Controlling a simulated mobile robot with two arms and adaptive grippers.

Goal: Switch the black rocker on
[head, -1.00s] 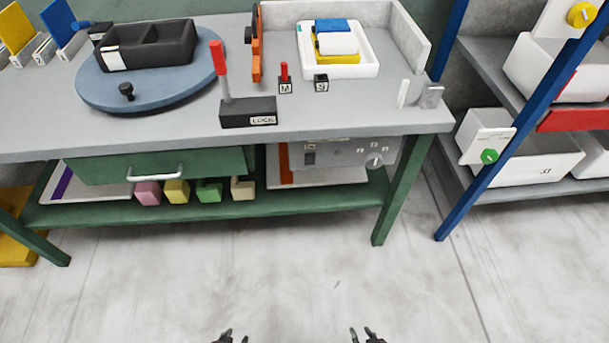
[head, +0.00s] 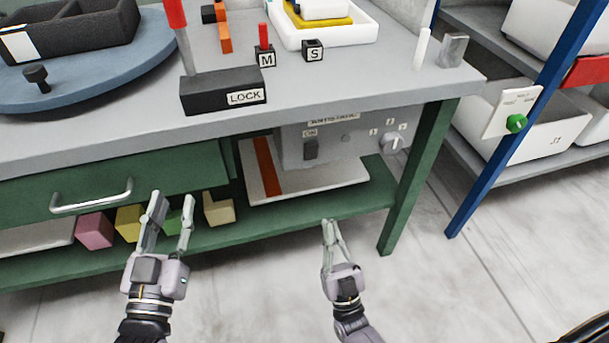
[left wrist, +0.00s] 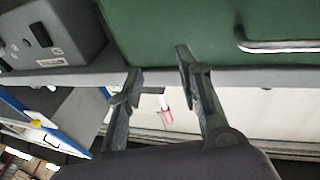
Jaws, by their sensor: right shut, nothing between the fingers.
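A small black rocker (head: 311,148) is on the front of a grey control box (head: 340,135) under the worktop, with a small label above it. Its on or off position is too small to tell. My left gripper (head: 172,204) is open and empty, in front of the green drawer and left of the rocker. In the left wrist view its fingers (left wrist: 160,68) are apart with nothing held between them. My right gripper (head: 331,226) is shut and empty, below and slightly right of the rocker, apart from it.
A white knob (head: 392,143) is right of the rocker on the same box. A white board with an orange stripe (head: 320,182) lies below it. A green drawer (head: 60,188) with a metal handle is at left. A green table leg (head: 420,175) bounds the right side. Coloured blocks stand on the shelf.

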